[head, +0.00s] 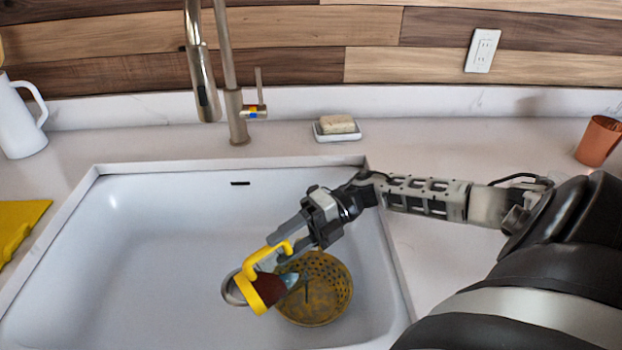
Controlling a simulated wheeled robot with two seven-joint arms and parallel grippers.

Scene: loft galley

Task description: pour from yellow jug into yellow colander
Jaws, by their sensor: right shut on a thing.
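The yellow jug (262,293) is in the head view, above the sink basin, with a yellow handle and rim band and a dark reddish body. It is tilted far over, nearly on its side. My right gripper (285,245) is shut on the jug's handle. The yellow colander (328,290), a round bowl with many holes, sits in the sink just right of the jug. The jug overlaps the colander's left edge in the picture. I cannot make out a stream between them. My left gripper is not in view.
The white sink (150,250) has free room on its left. A metal faucet (236,115) rises behind it. A soap dish (337,135) with soap stands on the counter. A white pitcher (18,125) and yellow cloth (20,225) are left, a copper cup (597,142) right.

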